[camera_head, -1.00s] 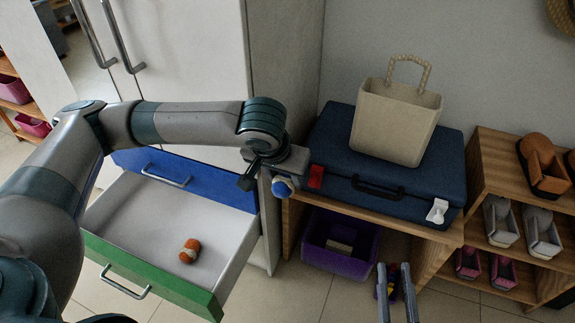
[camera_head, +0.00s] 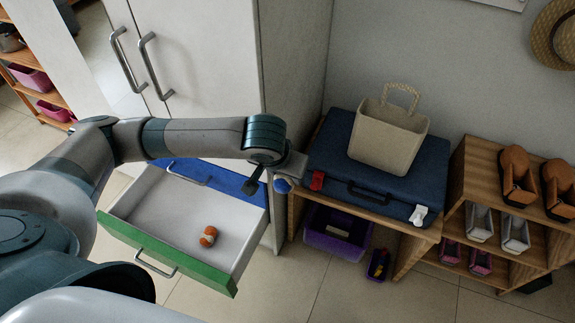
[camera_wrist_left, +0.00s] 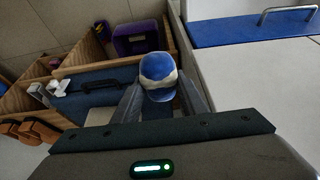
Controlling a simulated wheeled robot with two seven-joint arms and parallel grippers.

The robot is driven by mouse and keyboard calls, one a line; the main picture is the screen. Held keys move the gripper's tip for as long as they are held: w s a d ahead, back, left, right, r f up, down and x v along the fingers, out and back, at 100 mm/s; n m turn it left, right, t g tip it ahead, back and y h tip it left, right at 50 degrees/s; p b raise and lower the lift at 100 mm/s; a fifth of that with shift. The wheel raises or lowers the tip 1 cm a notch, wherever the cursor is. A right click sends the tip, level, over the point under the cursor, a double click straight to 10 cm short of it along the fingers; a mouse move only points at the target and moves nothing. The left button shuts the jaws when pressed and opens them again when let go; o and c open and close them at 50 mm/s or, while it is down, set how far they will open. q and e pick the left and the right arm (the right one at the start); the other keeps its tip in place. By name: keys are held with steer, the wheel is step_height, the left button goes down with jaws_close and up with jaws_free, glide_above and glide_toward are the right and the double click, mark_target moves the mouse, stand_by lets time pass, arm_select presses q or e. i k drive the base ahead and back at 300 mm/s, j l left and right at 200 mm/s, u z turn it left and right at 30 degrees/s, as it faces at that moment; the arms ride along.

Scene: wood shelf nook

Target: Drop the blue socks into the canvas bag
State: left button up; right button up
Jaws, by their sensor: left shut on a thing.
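The blue socks (camera_head: 282,186) are a rolled blue-and-white ball. My left gripper (camera_head: 284,184) is shut on them, at the left front corner of the shelf bench, beside the suitcase. In the left wrist view the socks (camera_wrist_left: 158,72) show between the two fingers. The canvas bag (camera_head: 388,138) is cream, upright, with a raised beaded-looking handle, and stands on the dark blue suitcase (camera_head: 345,172). The socks are apart from the bag, to its left and nearer to me. My right gripper is out of view.
An open drawer (camera_head: 150,245) with a green front holds an orange-and-white roll (camera_head: 208,236). A tall white cabinet (camera_head: 210,60) stands behind it. A purple bin (camera_head: 335,235) sits under the bench. A shoe rack (camera_head: 470,165) stands at the right.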

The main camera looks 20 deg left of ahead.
mark_target(389, 121)
steer(key=i+l+u, duration=0.25)
steer(key=l+u, duration=0.15)
steer(key=l, duration=1.2)
steer(key=l+u, duration=0.35)
steer(key=l, duration=1.25)
